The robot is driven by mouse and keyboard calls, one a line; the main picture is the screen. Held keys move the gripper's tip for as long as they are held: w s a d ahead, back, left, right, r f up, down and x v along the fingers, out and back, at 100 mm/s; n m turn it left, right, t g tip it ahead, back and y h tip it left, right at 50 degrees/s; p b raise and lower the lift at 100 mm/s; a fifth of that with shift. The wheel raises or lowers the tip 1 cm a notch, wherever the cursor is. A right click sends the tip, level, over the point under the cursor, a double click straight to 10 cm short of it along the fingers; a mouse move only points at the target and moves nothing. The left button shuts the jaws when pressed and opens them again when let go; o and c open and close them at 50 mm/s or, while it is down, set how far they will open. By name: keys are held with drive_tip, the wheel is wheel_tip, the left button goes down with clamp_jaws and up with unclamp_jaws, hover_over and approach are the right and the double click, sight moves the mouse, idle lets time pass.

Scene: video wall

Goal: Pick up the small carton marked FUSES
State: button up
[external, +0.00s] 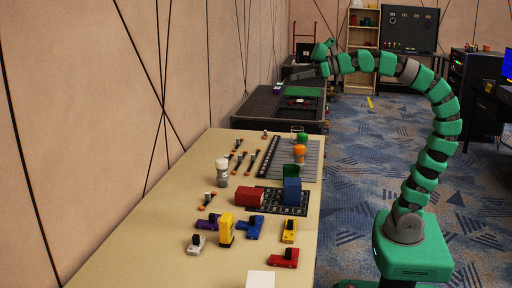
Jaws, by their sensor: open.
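I cannot make out the word FUSES on anything in the external view, so I cannot tell which thing is the carton. Box-like candidates on the tan table (150,235) are a red block-shaped box (250,196) and a blue upright box (292,190), both on a dark lettered mat (268,208), and a yellow upright item (226,229) nearer the camera. My gripper (303,73) is at the far end of the raised arm, over the dark table at the back, away from these. Its fingers are small in the picture; it looks open and empty.
Several coloured small parts, including a red one (284,258), lie on the near table. A white bottle (222,173), orange item (299,152) and grey ribbed mat (275,160) are farther back. The dark table (255,108) stands behind.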

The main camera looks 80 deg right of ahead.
drive_tip(key=w+a+f+n+g+y+p, duration=0.2)
drive_tip(key=w+f+n+g+y, duration=0.25)
drive_tip(key=w+f, duration=0.55)
drive_tip(key=n+g+y+p, duration=0.3)
drive_tip(key=n+g, duration=0.1)
drive_tip(key=g, duration=0.1)
hover_over(249, 190)
drive_tip(key=s+d, duration=0.2)
drive_tip(key=d, duration=0.3)
wheel_tip(249, 190, down, 10)
drive_tip(key=f, duration=0.1)
drive_tip(key=w+d+f+n+g+y+p, duration=0.1)
drive_tip(key=d+f+n+g+y+p, duration=0.2)
drive_tip(key=f, duration=0.6)
drive_tip(key=w+d+f+n+g+y+p, duration=0.1)
drive_tip(key=d+f+n+g+y, duration=0.2)
drive_tip(key=f+n, duration=0.45)
drive_tip(key=shift+m+t, duration=0.45)
drive_tip(key=shift+m, duration=0.45)
drive_tip(key=x, duration=0.2)
drive_tip(key=f+b+x, duration=0.1)
drive_tip(key=x, duration=0.5)
drive_tip(key=shift+s+f, duration=0.15)
drive_tip(key=shift+f, duration=0.25)
drive_tip(key=shift+f+b+x, duration=0.2)
drive_tip(key=shift+b+x, duration=0.75)
drive_tip(key=shift+x, duration=1.6)
drive_tip(key=shift+s+d, duration=0.1)
drive_tip(key=shift+d, duration=0.05)
drive_tip(key=c, duration=0.7)
